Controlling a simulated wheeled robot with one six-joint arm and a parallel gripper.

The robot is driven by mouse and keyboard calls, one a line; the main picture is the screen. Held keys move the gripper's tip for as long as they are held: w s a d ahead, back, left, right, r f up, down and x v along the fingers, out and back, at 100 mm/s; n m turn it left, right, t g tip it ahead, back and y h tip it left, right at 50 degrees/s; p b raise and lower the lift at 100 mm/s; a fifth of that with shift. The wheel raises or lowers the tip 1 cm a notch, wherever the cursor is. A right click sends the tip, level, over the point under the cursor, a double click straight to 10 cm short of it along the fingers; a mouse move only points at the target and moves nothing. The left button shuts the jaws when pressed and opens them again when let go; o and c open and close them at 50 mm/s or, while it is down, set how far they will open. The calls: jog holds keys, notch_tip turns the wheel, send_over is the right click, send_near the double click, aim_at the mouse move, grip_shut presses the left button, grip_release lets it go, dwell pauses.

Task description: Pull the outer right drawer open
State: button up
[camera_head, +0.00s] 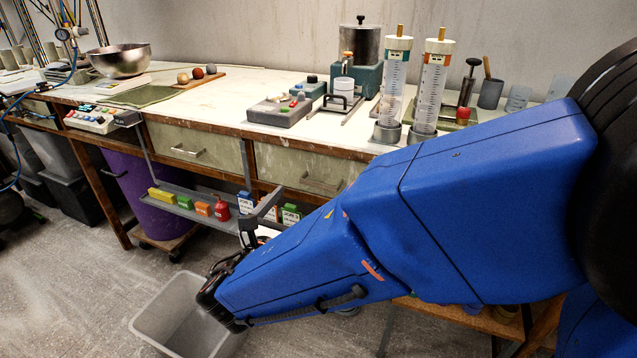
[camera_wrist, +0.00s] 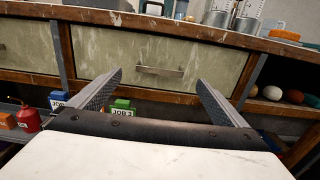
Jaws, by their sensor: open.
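The right drawer (camera_wrist: 205,55) has a pale, worn green front and a horizontal metal bar handle (camera_wrist: 160,71). It is shut in the wooden bench. In the head view the same drawer (camera_head: 300,165) is partly covered by my arm, and its handle (camera_head: 322,184) shows just above the arm. My gripper (camera_wrist: 160,79) is open and empty. Its two fingers point toward the drawer front, with the handle between the tips in the wrist view. The fingers look apart from the handle. In the head view my gripper (camera_head: 262,213) is low in front of the bench.
Another shut drawer (camera_head: 190,145) is to the left. A low shelf (camera_head: 180,208) below holds small boxes and a red bottle (camera_head: 222,210). A grey bin (camera_head: 165,312) stands on the floor under my gripper. Measuring cylinders (camera_head: 434,85) stand on the bench top.

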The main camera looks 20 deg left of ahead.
aim_at(318, 184)
jog(key=w, duration=0.8)
jog(key=shift+w+d, duration=0.35)
